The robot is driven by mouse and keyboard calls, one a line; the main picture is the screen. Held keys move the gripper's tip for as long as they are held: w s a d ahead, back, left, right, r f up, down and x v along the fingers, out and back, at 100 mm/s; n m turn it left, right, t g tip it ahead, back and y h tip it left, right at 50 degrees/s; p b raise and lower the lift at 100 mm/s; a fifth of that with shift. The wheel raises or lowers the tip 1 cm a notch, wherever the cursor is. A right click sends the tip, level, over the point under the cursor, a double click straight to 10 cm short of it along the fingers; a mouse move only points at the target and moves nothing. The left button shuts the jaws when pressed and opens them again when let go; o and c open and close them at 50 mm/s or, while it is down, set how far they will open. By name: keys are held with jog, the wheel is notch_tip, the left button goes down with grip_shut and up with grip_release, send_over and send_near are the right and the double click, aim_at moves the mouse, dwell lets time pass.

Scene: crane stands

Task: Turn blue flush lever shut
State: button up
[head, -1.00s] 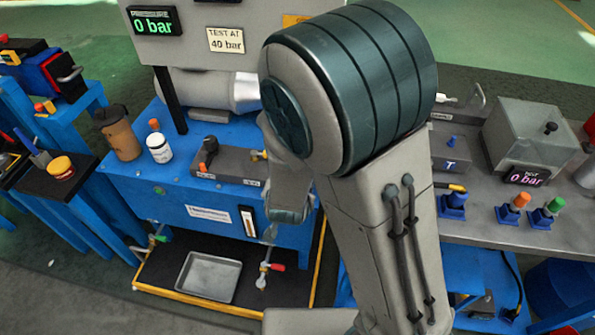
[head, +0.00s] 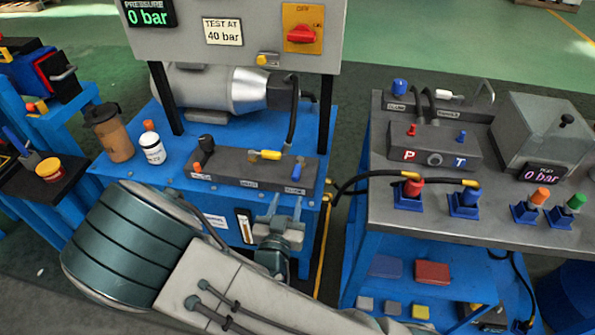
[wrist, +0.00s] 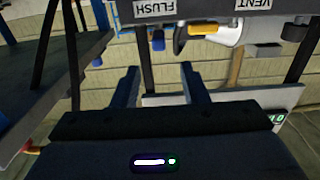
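The blue flush lever (head: 297,171) stands at the right end of the grey valve block (head: 235,170) on the blue bench in the head view. In the wrist view the blue lever (wrist: 158,40) shows beside the upside-down FLUSH label (wrist: 160,8). My gripper (head: 285,205) is in front of the bench edge, just below and in front of the lever. In the wrist view its two fingers (wrist: 160,85) are apart with nothing between them. The lever lies beyond the fingertips, not touched.
A yellow lever (head: 266,154) sits left of the blue one; an orange-topped valve (head: 197,168) is at the block's left end. A black hose (head: 345,185) runs near the bench's right side. A bottle (head: 152,148) and brown cup (head: 114,135) stand at left. A control panel (head: 230,30) rises behind.

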aim_at(298, 164)
jog(key=w+d+b, duration=0.1)
jog(key=w, duration=0.3)
jog(key=w+b, duration=0.2)
jog(key=w, duration=0.2)
jog(key=w+d+b, duration=0.1)
jog(key=w, duration=0.3)
jog(key=shift+w+d, duration=0.3)
jog(key=shift+c, duration=0.3)
jog(key=shift+b, duration=0.3)
grip_shut()
